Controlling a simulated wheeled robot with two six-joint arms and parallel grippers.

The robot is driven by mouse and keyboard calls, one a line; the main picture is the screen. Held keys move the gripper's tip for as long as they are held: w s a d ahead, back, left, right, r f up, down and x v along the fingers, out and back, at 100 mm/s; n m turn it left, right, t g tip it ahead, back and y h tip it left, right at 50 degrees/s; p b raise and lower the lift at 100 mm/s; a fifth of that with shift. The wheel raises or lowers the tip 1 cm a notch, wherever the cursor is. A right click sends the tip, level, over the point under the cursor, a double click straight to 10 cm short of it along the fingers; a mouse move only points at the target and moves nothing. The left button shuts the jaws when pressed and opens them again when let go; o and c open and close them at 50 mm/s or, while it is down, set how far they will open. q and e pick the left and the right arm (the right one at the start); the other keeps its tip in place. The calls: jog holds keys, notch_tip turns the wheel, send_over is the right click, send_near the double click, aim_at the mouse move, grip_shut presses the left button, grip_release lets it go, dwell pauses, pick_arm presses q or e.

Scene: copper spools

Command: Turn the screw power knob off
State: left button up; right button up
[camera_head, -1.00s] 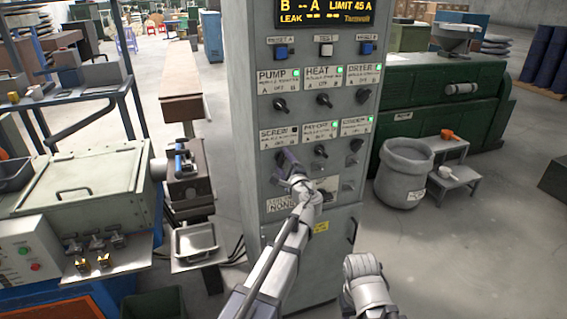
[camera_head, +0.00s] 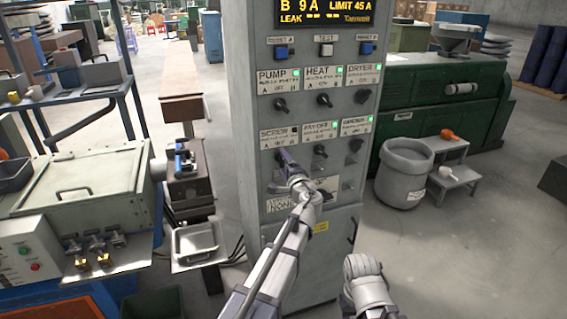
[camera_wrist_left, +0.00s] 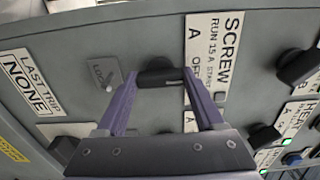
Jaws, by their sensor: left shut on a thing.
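The screw knob (camera_wrist_left: 160,73) is a black bar-shaped knob on the grey control cabinet, beside the white SCREW label (camera_wrist_left: 212,60) in the left wrist view. The bar's long side lies across the picture, with one end towards the OFF mark. My left gripper (camera_wrist_left: 158,80) is shut on this knob, with a purple finger on each side. In the head view my left gripper (camera_head: 284,160) covers the knob below the SCREW label (camera_head: 278,138). The small lamp by that label looks dark.
Other black knobs sit close by, such as the pay-off knob (camera_head: 320,150) and the pump knob (camera_head: 281,104). The display (camera_head: 325,11) reads 9 A.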

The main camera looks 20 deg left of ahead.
pick_arm(q)
jog(key=o, duration=1.4)
jog(key=shift+v, duration=3.95)
